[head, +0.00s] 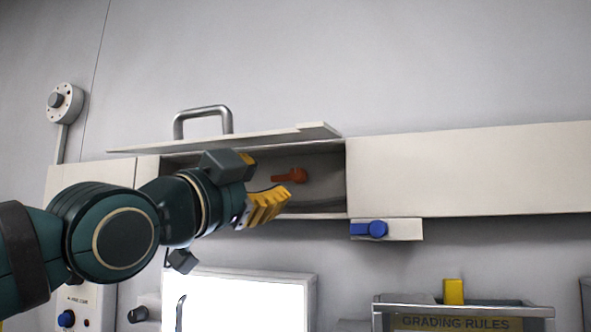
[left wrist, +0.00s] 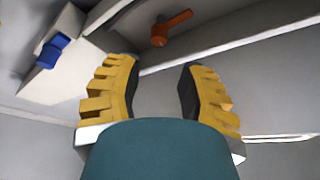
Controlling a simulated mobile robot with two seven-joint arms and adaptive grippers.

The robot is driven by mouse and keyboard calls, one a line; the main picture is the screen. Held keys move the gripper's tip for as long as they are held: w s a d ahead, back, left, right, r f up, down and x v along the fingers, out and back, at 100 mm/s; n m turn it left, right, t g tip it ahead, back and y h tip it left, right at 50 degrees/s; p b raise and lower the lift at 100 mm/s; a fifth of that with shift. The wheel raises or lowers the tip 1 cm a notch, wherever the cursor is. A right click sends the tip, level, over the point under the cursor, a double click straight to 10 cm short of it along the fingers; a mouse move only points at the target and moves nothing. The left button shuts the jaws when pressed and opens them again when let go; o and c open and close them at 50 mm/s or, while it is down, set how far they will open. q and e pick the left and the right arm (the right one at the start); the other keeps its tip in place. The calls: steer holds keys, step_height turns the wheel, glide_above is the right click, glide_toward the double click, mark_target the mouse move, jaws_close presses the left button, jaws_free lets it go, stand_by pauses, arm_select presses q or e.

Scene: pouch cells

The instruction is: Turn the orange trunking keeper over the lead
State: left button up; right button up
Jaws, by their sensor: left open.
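The orange keeper (head: 297,175) sits on the back wall inside the open section of the pale wall trunking (head: 430,170). It is a round hub with a short arm, and the arm points left in the head view. The keeper also shows in the left wrist view (left wrist: 170,26), beyond the fingertips. My left gripper (head: 269,178) is open and empty, with yellow ribbed fingers, just left of and in front of the keeper, apart from it. In the left wrist view the gripper (left wrist: 160,68) has a clear gap between its fingers. I cannot make out the lead. My right gripper is out of view.
A lid with a grey handle (head: 203,112) stands raised above the opening. A blue knob (head: 376,229) on a pale block is below the trunking at right. A bright panel (head: 250,300) and a tray marked GRADING RULES (head: 540,311) are lower down.

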mark_target(294, 175)
arm_select(q)
steer(key=x, duration=0.4)
steer(key=shift+w+f, duration=0.2)
steer(key=shift+f, duration=0.05)
steer(key=shift+w+d+r, duration=0.3)
steer(key=shift+w+d, duration=0.1)
steer(key=shift+w, duration=0.05)
steer(key=shift+w+d+r, duration=0.15)
steer(key=shift+w+d, duration=0.05)
steer(key=shift+w, duration=0.25)
steer(key=shift+x, duration=1.4)
steer(key=shift+o, duration=0.3)
steer(key=shift+s, duration=0.15)
jaws_close()
